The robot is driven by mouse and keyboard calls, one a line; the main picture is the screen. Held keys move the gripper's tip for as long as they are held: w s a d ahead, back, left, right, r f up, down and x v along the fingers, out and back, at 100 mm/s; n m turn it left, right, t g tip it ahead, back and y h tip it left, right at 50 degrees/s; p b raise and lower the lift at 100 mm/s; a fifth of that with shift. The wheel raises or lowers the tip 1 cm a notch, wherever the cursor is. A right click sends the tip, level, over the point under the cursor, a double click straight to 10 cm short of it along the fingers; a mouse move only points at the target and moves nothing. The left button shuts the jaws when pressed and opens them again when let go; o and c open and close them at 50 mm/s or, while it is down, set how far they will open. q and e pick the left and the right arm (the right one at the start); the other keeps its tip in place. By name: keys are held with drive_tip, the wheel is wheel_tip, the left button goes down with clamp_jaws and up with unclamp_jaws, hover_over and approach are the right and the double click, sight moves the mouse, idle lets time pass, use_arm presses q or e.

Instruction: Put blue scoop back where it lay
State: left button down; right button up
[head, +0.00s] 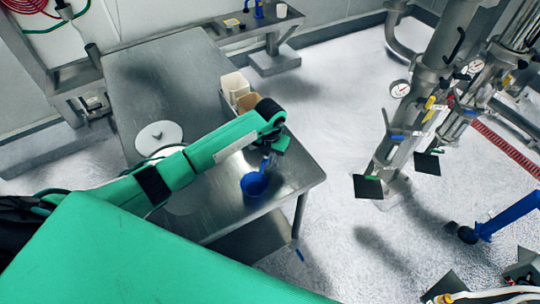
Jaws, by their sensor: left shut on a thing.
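The blue scoop (253,185) is over the right front part of the steel table (165,70), with its round bowl low and its handle rising to my left gripper (267,157). The left gripper is shut on the handle, and its fingers are small and partly hidden by my green arm, which reaches in from the left. I cannot tell whether the bowl touches the table top. My right gripper is not in view.
A white round disc (158,137) lies on the table left of my arm. A white bin (235,85) and a tan bin (249,102) stand at the table's right edge. Steel pipework with gauges (415,100) stands at right, beyond open floor.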

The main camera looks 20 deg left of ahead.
use_arm(q)
drive_tip(key=shift+f+b, duration=0.3)
drive_tip(key=shift+f, duration=0.1)
drive_tip(key=c, duration=1.3)
unclamp_jaws()
drive_tip(key=shift+o, duration=0.2)
drive_tip(key=shift+r, duration=0.6)
wheel_tip(320, 180, up, 12)
drive_tip(key=b, duration=0.4)
drive_tip(key=shift+w+f, duration=0.1)
drive_tip(key=shift+f, duration=0.15)
drive_tip(key=shift+r, duration=0.6)
